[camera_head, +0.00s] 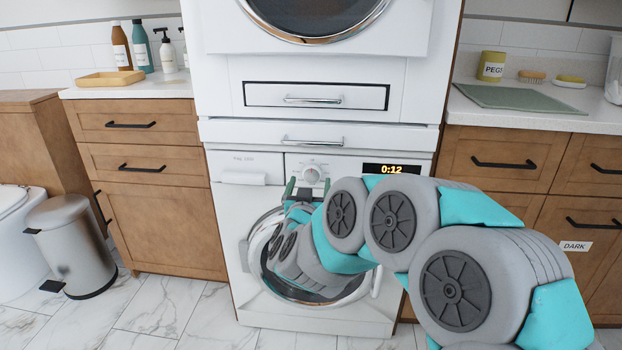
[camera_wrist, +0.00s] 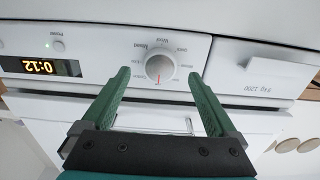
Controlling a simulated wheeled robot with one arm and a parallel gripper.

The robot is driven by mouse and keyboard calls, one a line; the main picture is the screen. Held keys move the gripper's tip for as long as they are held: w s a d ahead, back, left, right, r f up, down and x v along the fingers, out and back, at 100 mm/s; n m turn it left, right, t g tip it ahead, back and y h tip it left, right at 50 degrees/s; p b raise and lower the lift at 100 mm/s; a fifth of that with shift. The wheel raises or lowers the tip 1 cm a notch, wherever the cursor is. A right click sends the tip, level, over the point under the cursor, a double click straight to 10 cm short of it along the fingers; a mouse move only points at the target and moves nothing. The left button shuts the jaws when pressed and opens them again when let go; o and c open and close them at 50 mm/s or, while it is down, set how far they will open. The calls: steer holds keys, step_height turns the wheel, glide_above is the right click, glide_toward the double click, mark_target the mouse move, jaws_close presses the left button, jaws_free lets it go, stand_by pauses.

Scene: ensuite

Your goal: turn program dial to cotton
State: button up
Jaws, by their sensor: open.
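The program dial (camera_head: 312,174) is a round white knob on the front panel of the lower washing machine (camera_head: 228,215). In the wrist view the panel appears upside down, and the dial (camera_wrist: 160,66) has a red mark at its lower edge in the picture. Small labels ring it; "Wool" and "Mixed" seem readable, the others are too small. My gripper (camera_head: 308,188) is open, with green fingers just in front of the panel. In the wrist view my gripper (camera_wrist: 159,75) has one fingertip on each side of the dial, with gaps visible. It holds nothing.
A lit display (camera_wrist: 40,67) reading 0:12 and a small power button (camera_wrist: 58,46) share the panel. A detergent drawer (camera_head: 243,168) is beside the dial. Below is the round door (camera_head: 257,250). A drawer handle (camera_head: 312,141) juts out above the panel.

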mark_target(312, 176)
steer(key=shift+w, duration=1.5)
steer(key=c, duration=1.4)
